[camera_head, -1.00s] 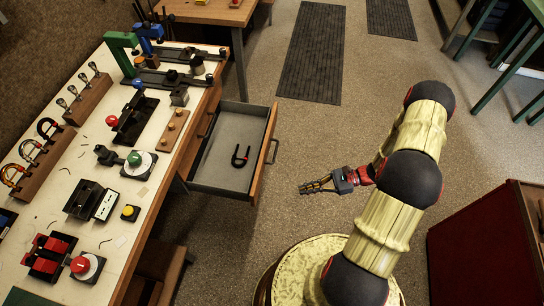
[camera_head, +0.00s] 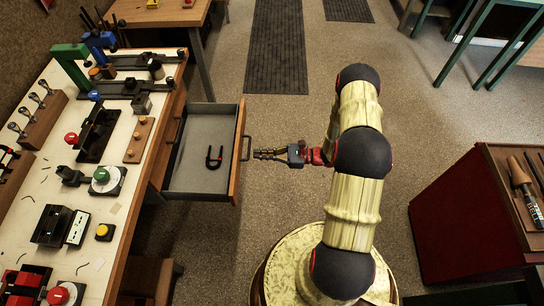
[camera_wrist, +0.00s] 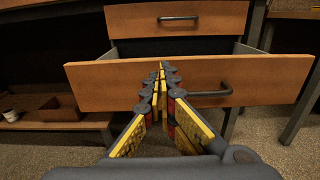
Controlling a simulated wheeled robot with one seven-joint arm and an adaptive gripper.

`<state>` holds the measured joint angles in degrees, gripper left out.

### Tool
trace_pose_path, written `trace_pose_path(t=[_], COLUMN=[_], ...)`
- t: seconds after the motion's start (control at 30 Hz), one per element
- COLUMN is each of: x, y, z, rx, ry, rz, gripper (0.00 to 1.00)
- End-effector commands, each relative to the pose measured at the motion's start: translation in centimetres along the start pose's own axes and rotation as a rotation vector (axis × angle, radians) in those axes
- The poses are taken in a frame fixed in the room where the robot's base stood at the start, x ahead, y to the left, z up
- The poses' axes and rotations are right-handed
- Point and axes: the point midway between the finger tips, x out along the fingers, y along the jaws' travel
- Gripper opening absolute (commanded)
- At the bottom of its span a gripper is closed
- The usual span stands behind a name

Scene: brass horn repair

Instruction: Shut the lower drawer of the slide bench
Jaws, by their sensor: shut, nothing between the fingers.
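The lower drawer (camera_head: 238,150) of the slide bench is pulled out, its grey inside showing in the head view. A dark U-shaped piece (camera_head: 214,157) lies in it. In the wrist view the drawer's wooden front (camera_wrist: 100,86) spans the picture, with its dark bar handle (camera_wrist: 208,91) right of my fingers. My gripper (camera_head: 257,153) is shut and empty, its fingertips pointing at the drawer front beside the handle. In the wrist view my gripper (camera_wrist: 160,70) overlaps the front's middle; I cannot tell whether it touches. The upper drawer (camera_wrist: 185,17) above is shut.
The bench top (camera_head: 120,190) holds several clamps, fixtures and knobs. A red cabinet (camera_head: 460,220) stands at the right. The floor (camera_head: 280,120) around the drawer's outer side is clear.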

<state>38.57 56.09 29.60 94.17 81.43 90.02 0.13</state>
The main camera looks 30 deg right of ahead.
Motion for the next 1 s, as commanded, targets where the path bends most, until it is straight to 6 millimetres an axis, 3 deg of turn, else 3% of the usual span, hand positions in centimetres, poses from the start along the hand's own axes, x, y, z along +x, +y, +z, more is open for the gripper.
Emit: trace_pose_path(t=[0.1,0.3,1.0], x=[2.2,4.6,6.3], y=[0.1,0.1,0.1], z=[-0.2,-0.1,0.0], rx=[-0.001,-0.001,0.000], ry=[0.000,0.000,0.000], rz=[0.003,0.002,0.001], gripper=[0.00,0.00,0.00])
